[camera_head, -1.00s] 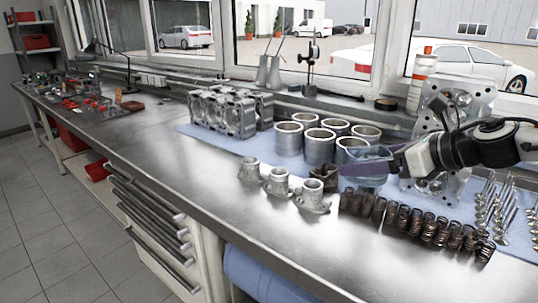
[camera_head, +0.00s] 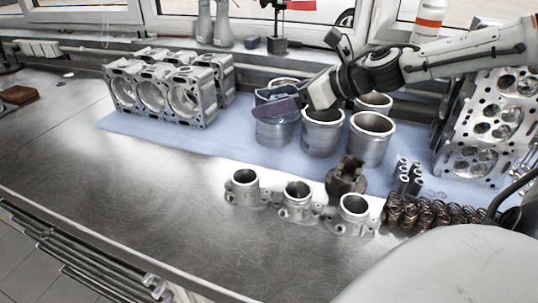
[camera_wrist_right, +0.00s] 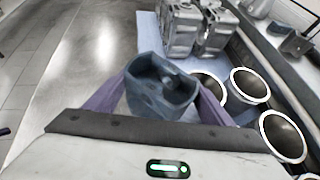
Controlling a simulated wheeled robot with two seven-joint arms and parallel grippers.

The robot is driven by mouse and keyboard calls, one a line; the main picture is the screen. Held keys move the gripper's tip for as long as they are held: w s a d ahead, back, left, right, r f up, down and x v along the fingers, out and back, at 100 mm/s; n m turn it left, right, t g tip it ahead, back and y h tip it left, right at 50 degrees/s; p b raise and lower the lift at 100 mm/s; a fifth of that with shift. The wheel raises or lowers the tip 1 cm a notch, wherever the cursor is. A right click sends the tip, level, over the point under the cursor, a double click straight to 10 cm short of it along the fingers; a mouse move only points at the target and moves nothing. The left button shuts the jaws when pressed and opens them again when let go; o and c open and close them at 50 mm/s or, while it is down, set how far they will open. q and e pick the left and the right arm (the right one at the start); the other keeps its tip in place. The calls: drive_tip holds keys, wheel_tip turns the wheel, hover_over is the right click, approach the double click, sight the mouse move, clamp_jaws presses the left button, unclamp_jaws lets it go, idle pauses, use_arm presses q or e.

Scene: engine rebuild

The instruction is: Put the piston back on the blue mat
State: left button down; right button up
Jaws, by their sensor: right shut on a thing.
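My right gripper (camera_head: 283,106), with purple fingers, is shut on the piston (camera_head: 270,94), a blue-grey cup-shaped part. In the right wrist view, the piston (camera_wrist_right: 160,88) sits between both fingers (camera_wrist_right: 160,95), its hollow side facing the camera. In the head view, the piston overlaps the front left cylinder liner; a finger hides part of it. I cannot tell its exact height. The blue mat (camera_head: 238,142) lies under the liners and the engine block. My left gripper is not in view.
Several cylinder liners (camera_head: 370,142) stand close around the gripper. The engine block (camera_head: 165,90) is to their left, with bare mat between. Metal housings (camera_head: 297,202), a dark brown part (camera_head: 345,178) and springs (camera_head: 430,213) lie in front. A cylinder head (camera_head: 485,125) stands right.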

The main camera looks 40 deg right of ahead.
hover_over(277, 166)
wheel_tip(277, 166, down, 11)
drive_tip(key=shift+s+r+b, duration=0.1)
drive_tip(key=shift+b, duration=0.3)
wheel_tip(277, 166, down, 4)
drive_tip(key=shift+f+b, duration=0.1)
drive_tip(key=shift+b, duration=0.9)
drive_tip(key=shift+f, duration=0.25)
drive_tip(key=shift+f, duration=0.1)
drive_tip(key=o, duration=1.5)
